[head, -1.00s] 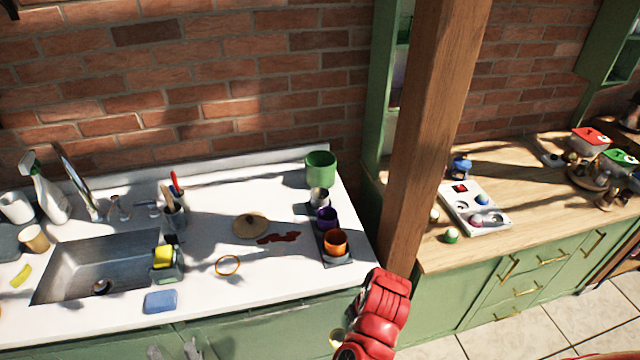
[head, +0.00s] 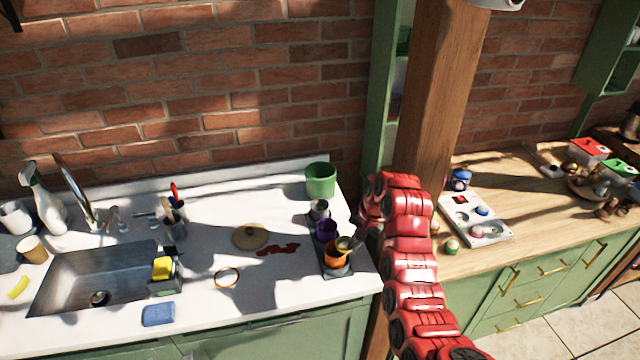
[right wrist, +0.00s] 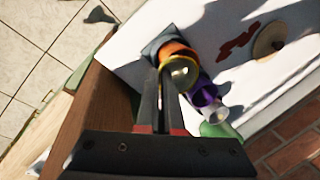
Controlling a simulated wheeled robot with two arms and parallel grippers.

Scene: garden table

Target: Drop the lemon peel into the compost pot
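A rounded yellowish piece, which looks like the lemon peel (head: 344,243), is at the tips of my right gripper (head: 354,241). The orange pot, a purple pot (head: 326,229) and a grey metal pot (head: 319,209) stand in a row on a dark tray (head: 340,271). No label shows which is the compost pot. My left gripper is not in view.
A larger green pot (head: 320,180) stands behind the row. A wooden post (head: 437,100) rises to the right. A yellow strip (head: 18,287) lies beside the sink.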

